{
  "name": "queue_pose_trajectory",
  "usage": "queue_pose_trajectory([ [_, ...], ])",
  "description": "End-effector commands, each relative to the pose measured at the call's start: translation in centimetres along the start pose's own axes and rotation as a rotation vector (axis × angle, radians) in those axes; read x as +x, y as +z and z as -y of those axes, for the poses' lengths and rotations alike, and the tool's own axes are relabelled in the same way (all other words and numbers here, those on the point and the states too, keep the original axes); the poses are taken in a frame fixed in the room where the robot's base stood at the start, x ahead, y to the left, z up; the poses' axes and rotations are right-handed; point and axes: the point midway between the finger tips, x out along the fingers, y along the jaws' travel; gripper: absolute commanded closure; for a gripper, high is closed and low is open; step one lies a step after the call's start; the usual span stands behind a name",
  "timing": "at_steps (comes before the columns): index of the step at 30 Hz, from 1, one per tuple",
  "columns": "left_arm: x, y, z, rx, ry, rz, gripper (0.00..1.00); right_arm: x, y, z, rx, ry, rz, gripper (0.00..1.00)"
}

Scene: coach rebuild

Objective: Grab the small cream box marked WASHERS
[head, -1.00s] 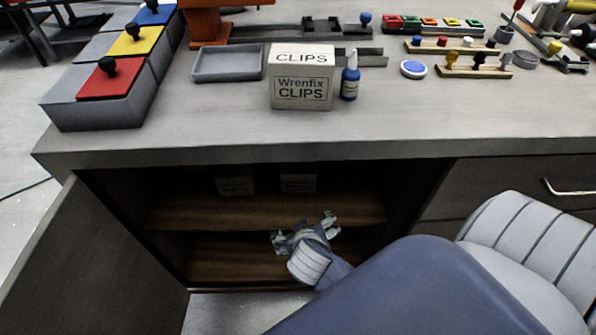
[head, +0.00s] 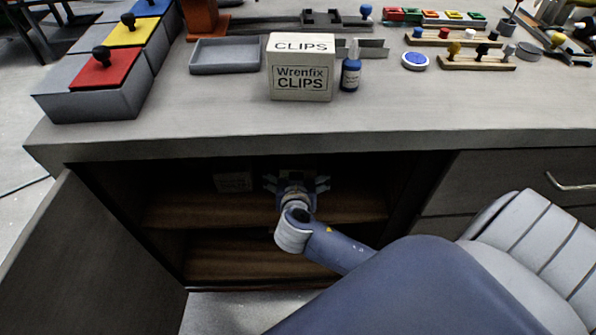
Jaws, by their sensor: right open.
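Two small pale boxes stand on the upper shelf inside the dark open cabinet. The left box (head: 233,182) is in plain sight but dim, and its marking is too small to read. The right box (head: 297,173) is mostly hidden behind my right gripper, so I cannot tell which one says WASHERS. My right gripper (head: 296,181) is open, its fingers spread to either side in front of the right box. I cannot tell whether they touch it. My left gripper is not in view.
The cabinet's shelf (head: 190,211) and the worktop edge (head: 230,148) bound the opening. The open door (head: 85,265) stands at the left. On the worktop are a larger CLIPS box (head: 301,85), a blue bottle (head: 350,72) and a grey tray (head: 226,68).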

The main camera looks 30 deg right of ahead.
Motion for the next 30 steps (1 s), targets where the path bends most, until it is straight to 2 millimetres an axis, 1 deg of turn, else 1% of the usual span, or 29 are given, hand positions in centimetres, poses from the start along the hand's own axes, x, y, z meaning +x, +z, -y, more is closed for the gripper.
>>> queue_pose_trajectory([
  [1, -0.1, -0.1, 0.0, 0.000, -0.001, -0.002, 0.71, 0.9, -0.2, -0.2, -0.003, 0.002, -0.005, 0.00],
  [3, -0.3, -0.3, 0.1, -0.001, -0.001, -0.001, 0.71, 2.1, -0.2, -0.3, -0.005, 0.002, -0.006, 0.00],
  [7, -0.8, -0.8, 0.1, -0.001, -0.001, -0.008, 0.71, 3.7, -0.1, -0.3, -0.002, 0.001, -0.003, 0.00],
  [10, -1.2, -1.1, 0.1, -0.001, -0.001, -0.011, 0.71, 4.2, -0.1, -0.2, -0.001, 0.001, -0.001, 0.00],
  [16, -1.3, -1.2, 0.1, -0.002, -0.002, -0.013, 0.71, 4.2, 0.0, -0.2, 0.000, 0.000, 0.000, 0.00],
  [17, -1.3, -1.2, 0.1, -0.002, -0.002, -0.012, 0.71, 4.2, 0.0, -0.2, 0.000, 0.000, 0.000, 0.02],
  [18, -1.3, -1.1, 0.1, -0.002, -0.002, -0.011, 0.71, 4.2, 0.0, -0.2, 0.000, 0.000, 0.000, 0.11],
  [20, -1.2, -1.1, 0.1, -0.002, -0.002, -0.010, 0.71, 4.2, -0.1, -0.2, 0.000, 0.000, 0.000, 0.25],
  [21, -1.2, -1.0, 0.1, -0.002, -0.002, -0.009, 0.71, 4.2, -0.1, -0.2, 0.000, 0.000, 0.000, 0.34],
  [24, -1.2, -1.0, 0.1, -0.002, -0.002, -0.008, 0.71, 4.2, 0.0, -0.2, 0.000, 0.000, 0.000, 0.54],
  [30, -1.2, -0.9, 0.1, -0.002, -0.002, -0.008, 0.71, 4.2, -0.2, -0.2, 0.000, 0.000, -0.002, 0.54],
])
